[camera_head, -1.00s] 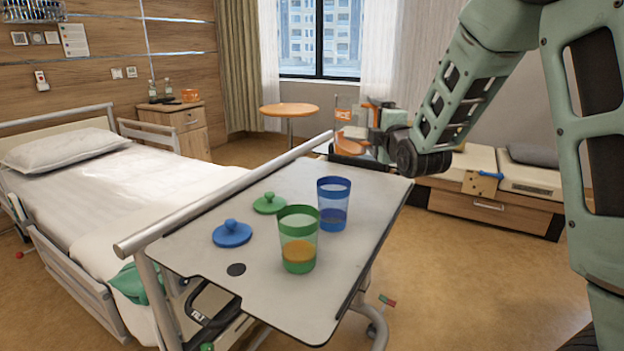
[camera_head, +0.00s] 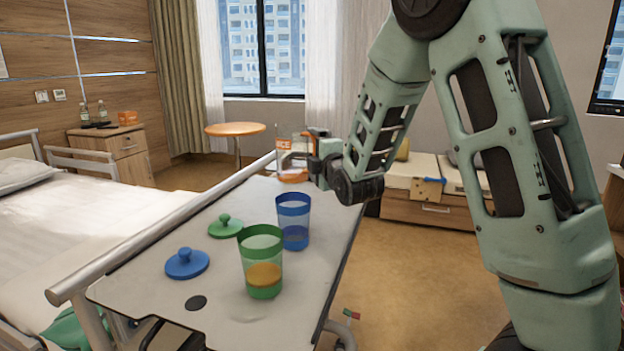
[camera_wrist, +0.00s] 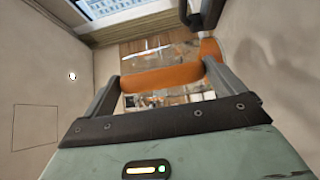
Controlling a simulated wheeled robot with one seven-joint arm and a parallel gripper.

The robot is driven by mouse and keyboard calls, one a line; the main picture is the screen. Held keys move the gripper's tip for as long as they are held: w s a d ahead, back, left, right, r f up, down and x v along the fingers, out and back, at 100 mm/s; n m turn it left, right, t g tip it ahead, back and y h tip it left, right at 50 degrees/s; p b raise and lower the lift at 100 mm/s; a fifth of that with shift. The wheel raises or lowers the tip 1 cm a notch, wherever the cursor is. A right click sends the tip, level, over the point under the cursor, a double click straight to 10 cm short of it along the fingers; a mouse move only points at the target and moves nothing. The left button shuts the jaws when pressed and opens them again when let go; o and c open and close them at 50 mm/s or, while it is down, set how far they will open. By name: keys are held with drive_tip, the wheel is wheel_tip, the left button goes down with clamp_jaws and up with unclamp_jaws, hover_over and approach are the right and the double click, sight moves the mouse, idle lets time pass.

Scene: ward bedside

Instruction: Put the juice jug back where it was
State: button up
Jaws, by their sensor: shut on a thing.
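The juice jug (camera_head: 291,160) is clear with an orange label and orange parts. It is held up near the far end of the overbed table (camera_head: 140,290); my arm hides part of it. My gripper (camera_head: 318,158) is shut on it from the right. In the wrist view, the jug's orange handle (camera_wrist: 160,78) lies between the fingers of my gripper (camera_wrist: 163,85). A green cup (camera_head: 262,240) and a blue cup (camera_head: 293,205) stand on the table, with orange liquid low in the green one.
A green lid (camera_head: 225,227) and a blue lid (camera_head: 186,264) lie on the table. The bed (camera_head: 60,225) is at the left. A round orange table (camera_head: 235,129) and a bedside cabinet (camera_head: 125,150) stand behind. A low bench (camera_head: 425,190) is behind my arm. Open floor shows right of the table.

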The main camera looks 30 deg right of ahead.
drive_tip(key=shift+f+b, duration=0.5)
drive_tip(key=shift+f, duration=1.8)
drive_tip(key=shift+f, duration=0.2)
drive_tip(key=o, duration=0.9)
drive_tip(key=shift+o, duration=0.2)
